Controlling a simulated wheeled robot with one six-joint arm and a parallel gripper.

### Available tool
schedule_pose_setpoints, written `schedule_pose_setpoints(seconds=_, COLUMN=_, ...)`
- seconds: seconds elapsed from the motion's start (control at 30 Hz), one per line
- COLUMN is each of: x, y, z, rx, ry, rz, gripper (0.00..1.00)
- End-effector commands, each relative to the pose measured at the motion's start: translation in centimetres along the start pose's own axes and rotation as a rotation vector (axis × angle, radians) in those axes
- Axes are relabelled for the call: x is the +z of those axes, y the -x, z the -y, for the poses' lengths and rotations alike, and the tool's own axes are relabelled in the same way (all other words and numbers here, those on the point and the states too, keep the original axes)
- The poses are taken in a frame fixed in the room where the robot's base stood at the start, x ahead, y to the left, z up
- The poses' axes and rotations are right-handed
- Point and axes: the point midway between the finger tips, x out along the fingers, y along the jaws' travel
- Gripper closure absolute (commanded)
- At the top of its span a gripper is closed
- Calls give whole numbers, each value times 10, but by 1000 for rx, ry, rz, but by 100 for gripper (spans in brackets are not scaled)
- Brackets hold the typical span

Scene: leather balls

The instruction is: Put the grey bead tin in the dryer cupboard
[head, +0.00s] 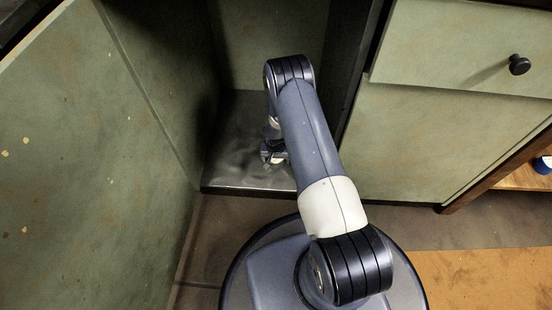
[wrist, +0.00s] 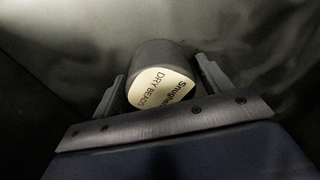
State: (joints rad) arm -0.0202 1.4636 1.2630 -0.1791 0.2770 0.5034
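The grey bead tin (wrist: 160,55) shows in the wrist view as a dark grey cylinder with a cream label (wrist: 160,90) reading DRY BEADS. It sits between the two fingers of my gripper (wrist: 163,80), which lie close against its sides; the gripper looks shut on it. In the head view my gripper (head: 272,153) is low inside the open dryer cupboard (head: 235,172), just above its dark floor. The tin cannot be made out clearly there, as my arm covers much of that spot. Whether the tin touches the cupboard floor cannot be told.
A green panel (head: 85,130) stands left of the cupboard opening. To the right are a closed drawer (head: 450,45) with a black knob (head: 519,64) and a green front below it. The cupboard's dark right edge runs close beside my arm. Cupboard floor left of my gripper looks clear.

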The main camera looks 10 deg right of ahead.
Motion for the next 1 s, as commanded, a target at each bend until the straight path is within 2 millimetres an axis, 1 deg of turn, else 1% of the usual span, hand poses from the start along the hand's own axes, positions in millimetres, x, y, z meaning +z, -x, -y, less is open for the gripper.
schedule_pose_setpoints(seconds=0.03, x=0, y=0, z=0, rx=0, ry=0, rz=0, gripper=23)
schedule_pose_setpoints(seconds=0.1, x=0, y=0, z=0, rx=0, ry=0, rz=0, gripper=18)
schedule_pose_setpoints(seconds=0.33, x=0, y=1, z=0, rx=0, ry=0, rz=0, gripper=18)
schedule_pose_setpoints(seconds=0.47, x=-1, y=7, z=0, rx=0, ry=0, rz=0, gripper=18)
schedule_pose_setpoints(seconds=0.57, x=-2, y=26, z=0, rx=0, ry=0, rz=-1, gripper=18)
schedule_pose_setpoints(seconds=0.8, x=-2, y=81, z=0, rx=0, ry=0, rz=-1, gripper=18)
schedule_pose_setpoints(seconds=0.9, x=-1, y=99, z=0, rx=0, ry=0, rz=0, gripper=18)
schedule_pose_setpoints(seconds=1.0, x=-1, y=112, z=0, rx=0, ry=0, rz=0, gripper=18)
